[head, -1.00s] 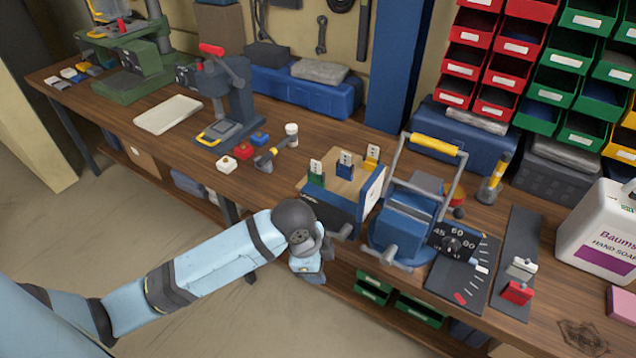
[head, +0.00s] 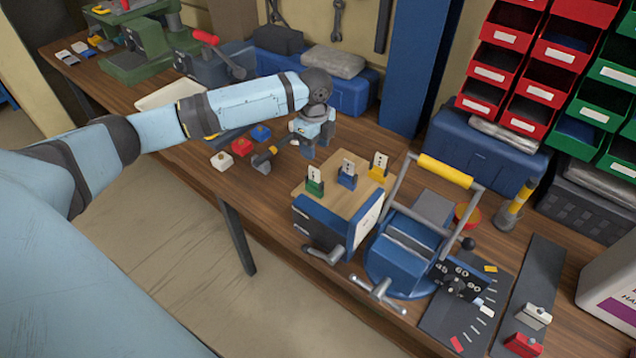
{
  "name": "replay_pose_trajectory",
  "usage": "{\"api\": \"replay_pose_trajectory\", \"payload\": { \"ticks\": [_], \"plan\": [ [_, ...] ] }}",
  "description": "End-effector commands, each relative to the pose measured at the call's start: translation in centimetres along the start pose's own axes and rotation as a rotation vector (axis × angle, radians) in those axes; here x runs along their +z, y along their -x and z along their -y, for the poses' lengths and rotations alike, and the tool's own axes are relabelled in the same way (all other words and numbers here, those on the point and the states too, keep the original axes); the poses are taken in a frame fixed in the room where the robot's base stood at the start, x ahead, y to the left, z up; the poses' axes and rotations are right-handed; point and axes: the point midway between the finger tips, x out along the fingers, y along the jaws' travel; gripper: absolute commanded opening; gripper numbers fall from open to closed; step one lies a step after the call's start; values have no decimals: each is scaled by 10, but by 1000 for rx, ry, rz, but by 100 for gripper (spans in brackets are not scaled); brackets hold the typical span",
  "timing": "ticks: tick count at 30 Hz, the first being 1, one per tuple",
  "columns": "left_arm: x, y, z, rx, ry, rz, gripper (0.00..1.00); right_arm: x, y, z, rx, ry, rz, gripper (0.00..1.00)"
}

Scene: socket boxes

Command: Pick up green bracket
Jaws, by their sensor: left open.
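The green bracket (head: 315,187) is small and holds a white plate upright. It stands on the wooden top of a blue box (head: 320,226), at the left of a row with a blue bracket (head: 347,181) and a yellow bracket (head: 377,171). My left gripper (head: 309,154) is open and points down over the bench, behind the green bracket in the picture and apart from it. Nothing shows between its fingers. My right gripper is not in view.
A blue vise-like machine (head: 405,255) with a yellow-gripped handle (head: 446,171) stands right of the box. White, red and blue small blocks (head: 242,147) lie on the bench left of my gripper. A blue case (head: 484,155) stands at the back.

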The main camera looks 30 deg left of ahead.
Motion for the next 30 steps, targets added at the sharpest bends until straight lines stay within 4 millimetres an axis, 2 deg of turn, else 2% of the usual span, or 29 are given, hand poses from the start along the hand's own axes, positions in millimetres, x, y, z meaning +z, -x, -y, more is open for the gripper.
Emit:
{"api": "replay_pose_trajectory", "payload": {
  "ticks": [2, 7, 14, 24, 30],
  "plan": [
    [0, -18, -1, 5, 1, -1, 49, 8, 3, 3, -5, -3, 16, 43],
    [-1, -47, -1, 2, 0, -1, 49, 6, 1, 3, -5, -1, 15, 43],
    [0, -63, -2, 1, 0, 0, 49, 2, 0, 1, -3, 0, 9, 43],
    [0, -107, -9, 1, 0, -1, 49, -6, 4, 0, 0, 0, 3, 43],
    [1, -111, -9, 0, 0, -1, 49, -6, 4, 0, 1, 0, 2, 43]
  ]
}}
